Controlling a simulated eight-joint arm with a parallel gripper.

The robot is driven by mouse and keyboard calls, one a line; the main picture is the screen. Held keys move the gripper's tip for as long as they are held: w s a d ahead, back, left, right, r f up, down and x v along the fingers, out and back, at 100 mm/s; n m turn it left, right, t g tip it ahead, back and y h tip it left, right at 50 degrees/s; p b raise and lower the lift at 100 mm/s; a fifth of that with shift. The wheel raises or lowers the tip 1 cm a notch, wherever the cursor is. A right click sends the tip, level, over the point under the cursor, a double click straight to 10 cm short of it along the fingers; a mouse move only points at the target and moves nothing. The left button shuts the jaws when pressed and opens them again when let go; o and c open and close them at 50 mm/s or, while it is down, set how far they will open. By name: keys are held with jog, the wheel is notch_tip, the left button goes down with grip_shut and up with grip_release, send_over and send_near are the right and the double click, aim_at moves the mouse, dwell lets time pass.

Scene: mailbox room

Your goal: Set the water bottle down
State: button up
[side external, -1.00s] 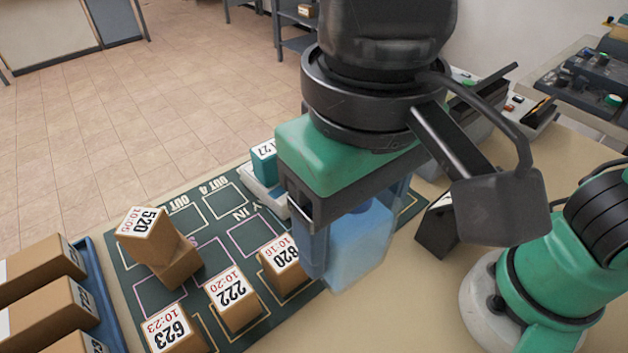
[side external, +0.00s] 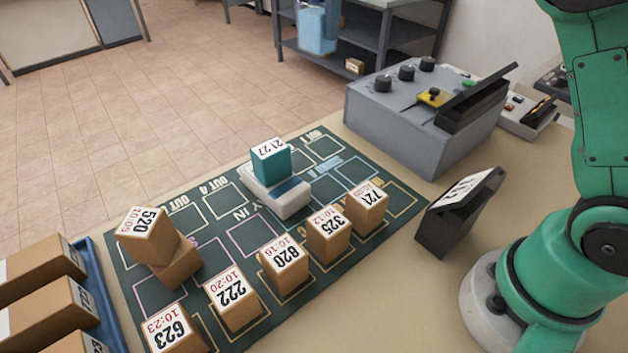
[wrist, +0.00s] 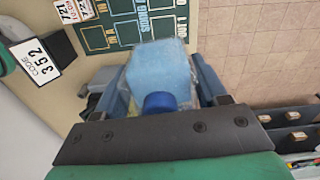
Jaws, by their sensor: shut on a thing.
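The water bottle is a pale blue, see-through block (side external: 318,32) at the top edge of the side external view. It hangs in the air, seen against the grey shelf unit. In the wrist view the bottle (wrist: 160,68) fills the space between the blue fingers of my gripper (wrist: 162,80), with its dark blue cap (wrist: 160,103) towards the palm. My gripper is shut on it. Most of my gripper is out of the side external view. What lies directly under the bottle is hidden in the wrist view.
A dark green mat (side external: 225,235) carries several numbered brown boxes and a teal box (side external: 271,161) on a white scale (side external: 275,196). A grey control console (side external: 415,105) stands at the back. A black stand with a card (side external: 458,212) is on the right. Beige table is bare between them.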

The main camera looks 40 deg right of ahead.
jog(key=shift+w+d+f+m, duration=0.1)
jog(key=shift+w+d+m, duration=0.05)
jog(key=shift+d, duration=0.25)
jog(key=shift+w+d+f+m, duration=0.1)
jog(key=shift+d+m, duration=0.05)
jog(key=shift+d, duration=0.2)
jog(key=shift+d+f, duration=0.25)
notch_tip(320, 180, down, 20)
jog(key=shift+r, duration=0.25)
jog(key=shift+f, duration=0.2)
jog(key=o, duration=1.4)
jog(key=shift+c, duration=0.2)
